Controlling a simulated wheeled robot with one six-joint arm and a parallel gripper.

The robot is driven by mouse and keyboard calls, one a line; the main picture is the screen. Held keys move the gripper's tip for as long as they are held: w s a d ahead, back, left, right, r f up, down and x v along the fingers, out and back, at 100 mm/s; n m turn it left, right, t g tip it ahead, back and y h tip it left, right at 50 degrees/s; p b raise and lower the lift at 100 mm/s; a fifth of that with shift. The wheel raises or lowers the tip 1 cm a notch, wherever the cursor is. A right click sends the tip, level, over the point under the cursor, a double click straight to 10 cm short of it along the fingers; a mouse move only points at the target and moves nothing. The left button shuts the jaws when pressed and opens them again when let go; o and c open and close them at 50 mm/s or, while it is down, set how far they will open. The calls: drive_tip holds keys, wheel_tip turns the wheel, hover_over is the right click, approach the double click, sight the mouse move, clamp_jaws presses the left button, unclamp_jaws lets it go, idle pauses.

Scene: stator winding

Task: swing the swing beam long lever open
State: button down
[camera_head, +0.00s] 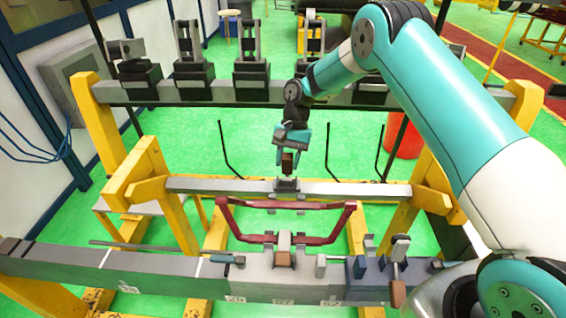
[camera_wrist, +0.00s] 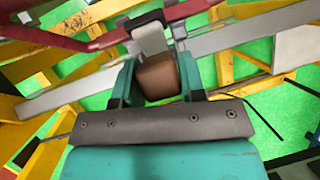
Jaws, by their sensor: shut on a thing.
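The long lever has a brown block-shaped handle (camera_head: 288,166) and rises from a dark clamp (camera_head: 287,184) at the middle of the grey swing beam (camera_head: 225,187). My gripper (camera_head: 288,155) points down from above and is shut on this handle. In the wrist view the brown handle (camera_wrist: 158,78) sits between the two teal fingers of my gripper (camera_wrist: 157,84), with the lever's grey and black part (camera_wrist: 149,38) beyond it. The fingers hide the sides of the handle.
A dark red coil frame (camera_head: 240,240) stands in front of the beam. The near grey rail (camera_head: 160,272) carries clamps and another brown-handled lever (camera_head: 397,290). Yellow posts (camera_head: 128,185) flank the beam. The back rail (camera_head: 215,92) bears several upright clamps.

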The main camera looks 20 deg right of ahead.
drive_tip(key=shift+w+d, duration=0.1)
drive_tip(key=shift+w, duration=0.35)
drive_tip(key=c, duration=0.8)
unclamp_jaws()
drive_tip(key=shift+o, duration=0.2)
drive_tip(key=p+v, duration=0.4)
drive_tip(key=v, duration=0.8)
drive_tip(key=shift+s, duration=0.1)
